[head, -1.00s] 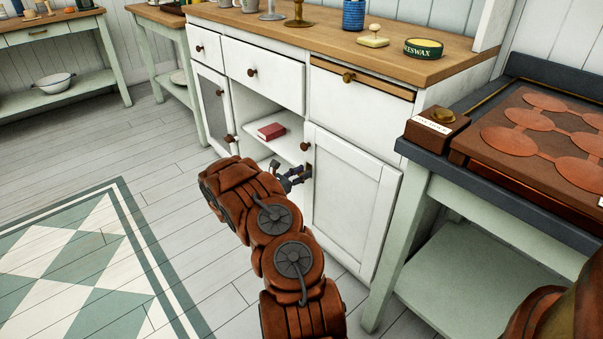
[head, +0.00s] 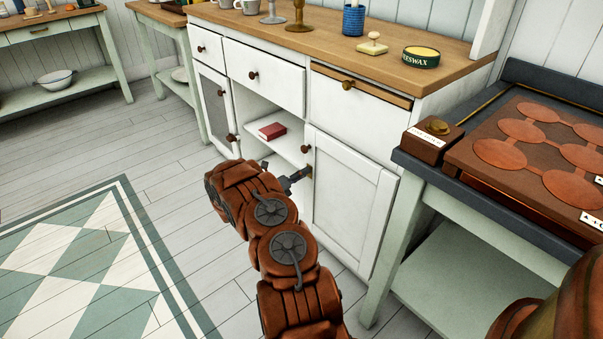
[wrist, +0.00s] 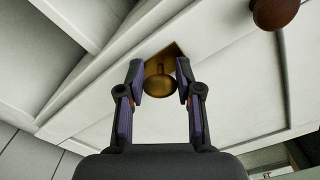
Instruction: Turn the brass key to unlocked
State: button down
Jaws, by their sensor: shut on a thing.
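The brass key (wrist: 160,88) shows a rounded bow in front of a brass plate (wrist: 174,54) on the white cupboard door (wrist: 235,85). My gripper (wrist: 161,78) has one finger on each side of the key and is shut on it. The door and plate look tilted in the wrist view. In the head view my gripper (head: 302,174) is at the left edge of the door (head: 346,205), below its round knob. The key is too small and covered to make out there. I cannot tell its lock state.
A dark brown knob (wrist: 274,10) is on the door near my gripper. An open shelf with a red book (head: 272,131) is left of the door. A grey-topped table (head: 425,165) with a copper-disc board stands close on the right. The floor at left is clear.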

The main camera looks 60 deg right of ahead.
jog(key=n, duration=0.3)
jog(key=shift+n+p, duration=0.35)
jog(key=shift+n, duration=0.05)
jog(key=shift+f+n+p, duration=0.15)
jog(key=shift+n+p, duration=0.15)
jog(key=shift+n, duration=1.3)
jog(key=c, duration=0.8)
grip_release()
jog(key=shift+o, duration=0.2)
jog(key=v, duration=1.2)
